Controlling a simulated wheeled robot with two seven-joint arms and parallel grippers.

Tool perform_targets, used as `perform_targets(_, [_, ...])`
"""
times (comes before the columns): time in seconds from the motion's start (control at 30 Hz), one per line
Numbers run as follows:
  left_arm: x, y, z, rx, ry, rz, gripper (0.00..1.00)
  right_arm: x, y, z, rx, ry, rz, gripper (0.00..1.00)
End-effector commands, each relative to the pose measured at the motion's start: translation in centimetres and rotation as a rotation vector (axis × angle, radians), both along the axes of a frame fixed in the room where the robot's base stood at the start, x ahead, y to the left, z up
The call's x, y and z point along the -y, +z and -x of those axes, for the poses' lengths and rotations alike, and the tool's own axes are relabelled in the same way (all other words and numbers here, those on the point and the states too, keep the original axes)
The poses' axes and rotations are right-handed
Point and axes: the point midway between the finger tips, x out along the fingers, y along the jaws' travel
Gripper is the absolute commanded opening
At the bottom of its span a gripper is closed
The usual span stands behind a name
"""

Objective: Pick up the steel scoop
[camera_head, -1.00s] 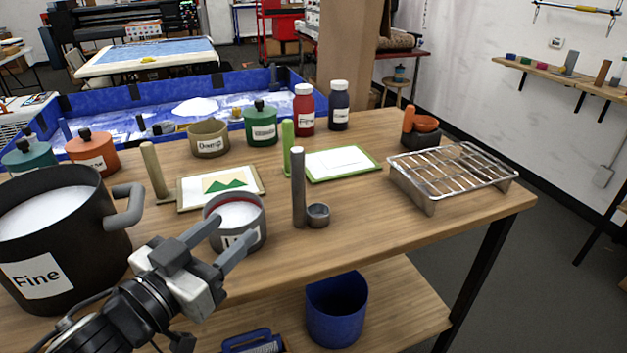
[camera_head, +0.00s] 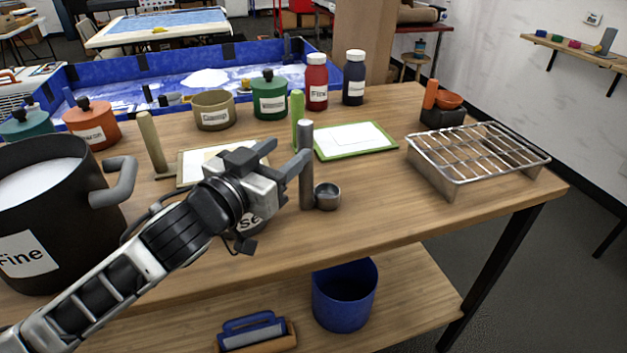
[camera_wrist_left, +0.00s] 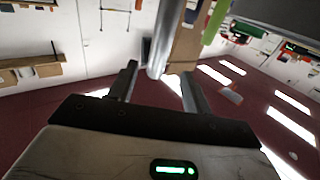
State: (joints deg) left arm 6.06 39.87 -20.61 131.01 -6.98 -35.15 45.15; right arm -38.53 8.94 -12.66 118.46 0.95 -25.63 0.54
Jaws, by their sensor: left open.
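The steel scoop (camera_head: 306,172) stands on the wooden table with its grey handle upright and its small round cup (camera_head: 327,197) at the base on the right. My left gripper (camera_head: 284,154) is open and empty, just left of the upper handle, with its fingers pointing towards it. In the left wrist view the scoop handle (camera_wrist_left: 163,38) rises beyond and between the two open fingers of the left gripper (camera_wrist_left: 158,74). The right gripper is out of view.
A green-framed card (camera_head: 352,142) with a green upright handle (camera_head: 297,108) lies behind the scoop. A wire rack (camera_head: 475,155) stands right. A black pot (camera_head: 45,215) stands left.

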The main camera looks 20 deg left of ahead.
Motion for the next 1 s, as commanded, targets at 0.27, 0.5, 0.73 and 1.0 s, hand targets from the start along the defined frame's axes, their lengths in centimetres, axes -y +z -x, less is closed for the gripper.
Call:
perform_targets(0.27, [0.8, 0.2, -2.2, 0.001, 0.000, 0.001, 0.49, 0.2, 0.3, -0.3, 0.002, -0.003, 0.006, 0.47])
perform_targets(0.5, [1.9, 0.1, -5.4, 0.000, -0.001, 0.001, 0.49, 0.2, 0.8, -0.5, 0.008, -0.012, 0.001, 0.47])
perform_targets(0.73, [2.1, -0.1, -5.9, -0.001, -0.002, 0.000, 0.49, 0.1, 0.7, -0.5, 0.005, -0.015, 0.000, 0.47])
perform_targets(1.0, [2.1, -0.1, -5.9, -0.001, -0.001, 0.000, 0.00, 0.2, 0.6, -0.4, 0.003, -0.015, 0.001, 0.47])
